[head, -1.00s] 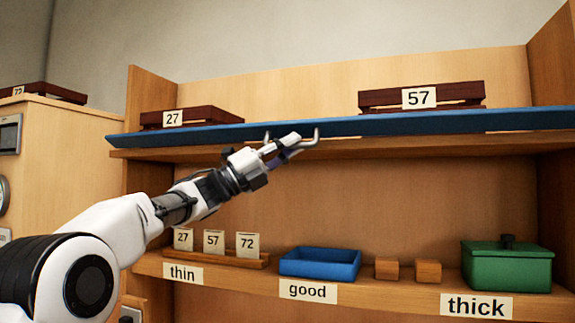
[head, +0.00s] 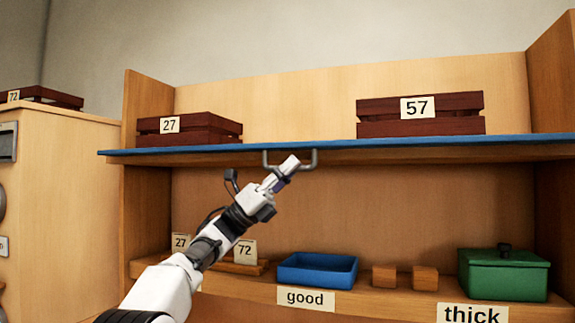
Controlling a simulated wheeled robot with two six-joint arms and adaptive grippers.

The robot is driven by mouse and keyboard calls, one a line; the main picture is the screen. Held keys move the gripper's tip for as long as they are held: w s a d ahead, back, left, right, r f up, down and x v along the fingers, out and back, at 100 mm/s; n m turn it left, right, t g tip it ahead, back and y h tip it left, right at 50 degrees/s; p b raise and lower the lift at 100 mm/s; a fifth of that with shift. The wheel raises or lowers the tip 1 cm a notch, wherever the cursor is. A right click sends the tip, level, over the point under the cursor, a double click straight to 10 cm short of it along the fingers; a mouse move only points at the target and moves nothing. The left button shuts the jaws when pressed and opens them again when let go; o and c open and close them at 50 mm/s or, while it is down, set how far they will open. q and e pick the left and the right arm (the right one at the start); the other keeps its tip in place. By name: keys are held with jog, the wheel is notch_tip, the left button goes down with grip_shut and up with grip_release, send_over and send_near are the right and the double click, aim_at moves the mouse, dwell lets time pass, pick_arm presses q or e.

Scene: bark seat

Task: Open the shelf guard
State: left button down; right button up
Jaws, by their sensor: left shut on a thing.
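The shelf guard (head: 400,144) is a long blue board along the front edge of the upper shelf. It now shows as a thin strip, lying about level with the shelf. A grey U-shaped handle (head: 314,160) sticks out from its middle. My left gripper (head: 287,168) is shut on the handle, its arm coming up from the lower left. The gripper covers part of the handle. My right gripper is not in view.
On the upper shelf stand dark red crates marked 27 (head: 190,128) and 57 (head: 420,115). The lower shelf holds number cards (head: 245,250), a blue tray (head: 318,270), two wooden blocks (head: 425,276) and a green lidded box (head: 503,273). A cabinet (head: 60,200) stands at left.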

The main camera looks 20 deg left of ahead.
pick_arm(q)
jog(key=c, duration=1.5)
grip_release()
jog(key=shift+d, duration=0.1)
jog(key=o, duration=0.3)
jog(key=shift+d, duration=0.1)
jog(key=shift+w+d, duration=0.1)
jog(key=v, duration=1.2)
